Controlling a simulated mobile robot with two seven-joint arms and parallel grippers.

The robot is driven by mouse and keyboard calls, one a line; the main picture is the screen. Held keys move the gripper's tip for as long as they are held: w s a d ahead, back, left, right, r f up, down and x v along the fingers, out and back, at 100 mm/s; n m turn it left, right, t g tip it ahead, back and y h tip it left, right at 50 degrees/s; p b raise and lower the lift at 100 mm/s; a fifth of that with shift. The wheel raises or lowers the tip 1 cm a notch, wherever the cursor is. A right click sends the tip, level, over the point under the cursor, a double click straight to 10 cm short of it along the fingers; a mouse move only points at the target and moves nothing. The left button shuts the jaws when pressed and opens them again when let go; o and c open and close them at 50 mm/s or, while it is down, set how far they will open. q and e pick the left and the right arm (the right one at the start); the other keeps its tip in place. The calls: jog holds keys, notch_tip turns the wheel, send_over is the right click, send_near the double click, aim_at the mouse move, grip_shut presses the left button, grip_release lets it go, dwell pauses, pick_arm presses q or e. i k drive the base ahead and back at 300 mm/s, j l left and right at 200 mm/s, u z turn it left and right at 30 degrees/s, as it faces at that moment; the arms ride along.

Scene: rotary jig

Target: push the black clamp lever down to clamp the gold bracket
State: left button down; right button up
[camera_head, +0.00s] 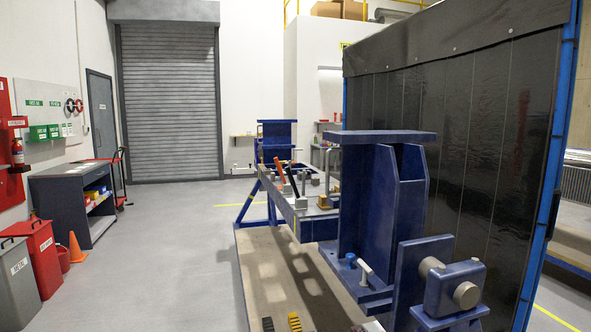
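A blue rotary jig (376,205) stands right of centre, with a long beam running away from me. On the beam, a thin black lever (292,180) stands up at a slant beside an orange-red lever (279,171). I take the black one for the clamp lever; it is small at this distance. Whether any clamp touches the bracket is too small to tell. Neither of my grippers is in view.
A dark curtain screen (455,130) in a blue frame stands right of the jig. A grey bench (72,205), red bin (42,258) and orange cone (76,248) line the left. The grey floor (175,255) between them and the jig's tan platform is clear.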

aim_at(289, 172)
jog(key=k+l+z, duration=0.1)
jog(key=k+z, duration=0.35)
jog(key=z, duration=1.4)
jog(key=j+z, duration=0.2)
jog(key=z, duration=0.2)
jog(key=k+j+z, duration=0.1)
jog(key=z, duration=0.25)
jog(key=k+j, duration=0.15)
jog(key=j, duration=0.4)
jog(key=k+j, duration=0.1)
jog(key=j, duration=0.45)
jog(key=k+j, duration=0.15)
jog(key=j, duration=0.35)
jog(key=k+j, duration=0.1)
jog(key=j, duration=0.45)
jog(key=k+j, duration=0.15)
jog(key=j, duration=0.4)
jog(key=k+j, duration=0.1)
jog(key=j, duration=0.45)
jog(key=k+j, duration=0.15)
jog(key=j, duration=0.4)
jog(key=k+j, duration=0.1)
jog(key=j, duration=0.4)
